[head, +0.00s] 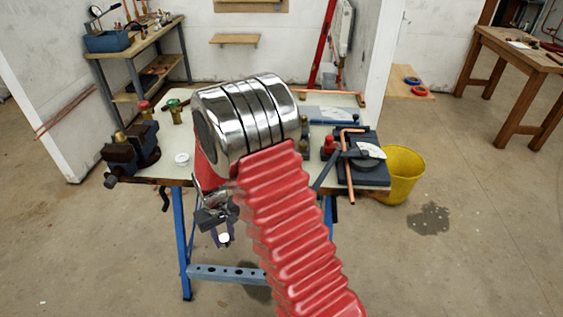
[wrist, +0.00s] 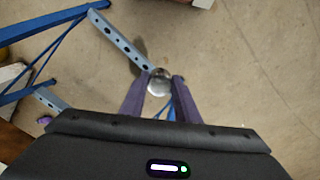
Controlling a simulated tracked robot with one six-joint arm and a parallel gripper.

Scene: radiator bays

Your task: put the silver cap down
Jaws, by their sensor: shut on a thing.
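The silver cap (wrist: 159,84) is a small round shiny piece between the tips of my purple fingers in the wrist view. My gripper (wrist: 162,79) is shut on it. In the head view my gripper (head: 223,230) hangs in front of the worktable's near edge, and the cap (head: 224,238) shows as a small bright spot at its tip. Bare floor lies under the cap in the wrist view. The pale worktable top (head: 172,176) is partly hidden behind my arm.
On the worktable are a dark vise (head: 135,147), a white round piece (head: 182,159), red and brass valves, and a copper pipe (head: 350,165) on a dark block. A yellow bucket (head: 402,175) stands right. A blue leg and perforated crossbar (wrist: 122,42) are close to my gripper.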

